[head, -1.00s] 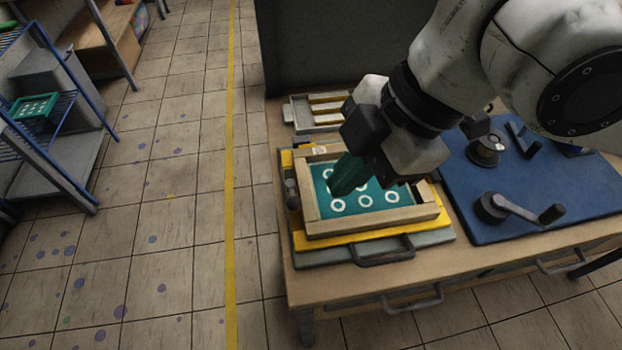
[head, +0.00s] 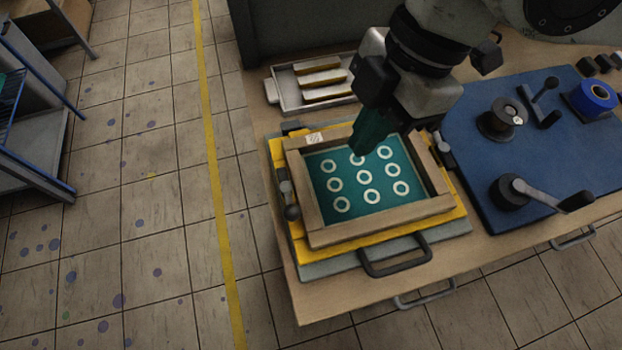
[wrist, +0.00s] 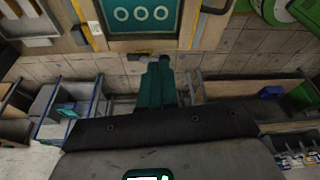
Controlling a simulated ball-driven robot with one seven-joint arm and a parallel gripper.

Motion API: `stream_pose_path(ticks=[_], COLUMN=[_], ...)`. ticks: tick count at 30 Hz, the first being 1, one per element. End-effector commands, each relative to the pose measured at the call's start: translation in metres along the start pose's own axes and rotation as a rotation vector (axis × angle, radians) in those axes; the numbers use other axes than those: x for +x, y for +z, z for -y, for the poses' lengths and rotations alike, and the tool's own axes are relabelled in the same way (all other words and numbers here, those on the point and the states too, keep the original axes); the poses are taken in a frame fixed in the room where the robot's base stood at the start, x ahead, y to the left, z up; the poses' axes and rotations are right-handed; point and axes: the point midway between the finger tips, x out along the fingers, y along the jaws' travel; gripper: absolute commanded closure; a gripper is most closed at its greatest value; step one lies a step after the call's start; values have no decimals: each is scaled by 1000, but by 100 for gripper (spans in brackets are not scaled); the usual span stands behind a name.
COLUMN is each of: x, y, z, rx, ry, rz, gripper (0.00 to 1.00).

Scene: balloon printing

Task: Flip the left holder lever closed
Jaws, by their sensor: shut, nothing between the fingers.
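The left holder lever (head: 288,202) is a grey bar with a dark round knob, at the left edge of the printing frame (head: 385,221). It lies along the frame's side with its knob toward the front. The wooden frame has a teal screen with white rings and sits on a yellow base. A second holder lever (head: 442,152) is at the frame's right side. My gripper (head: 357,147) has dark teal fingers held together and empty, over the far part of the screen, right of the left lever. Its fingers also show in the wrist view (wrist: 160,80).
A metal tray (head: 290,96) with several wooden-coloured bars lies behind the frame. A dark handle (head: 397,262) sticks out in front. Open floor lies left of the table.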

Motion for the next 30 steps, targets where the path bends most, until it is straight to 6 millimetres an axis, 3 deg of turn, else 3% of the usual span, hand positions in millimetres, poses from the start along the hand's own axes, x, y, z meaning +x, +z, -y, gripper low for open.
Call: stream_pose_path(ticks=[8, 23, 30], x=[10, 102, 115], y=[0, 0, -28], z=[0, 0, 0], rx=[0, -3, -4], ry=[0, -2, 0], rz=[0, 0, 1], gripper=[100, 100, 100])
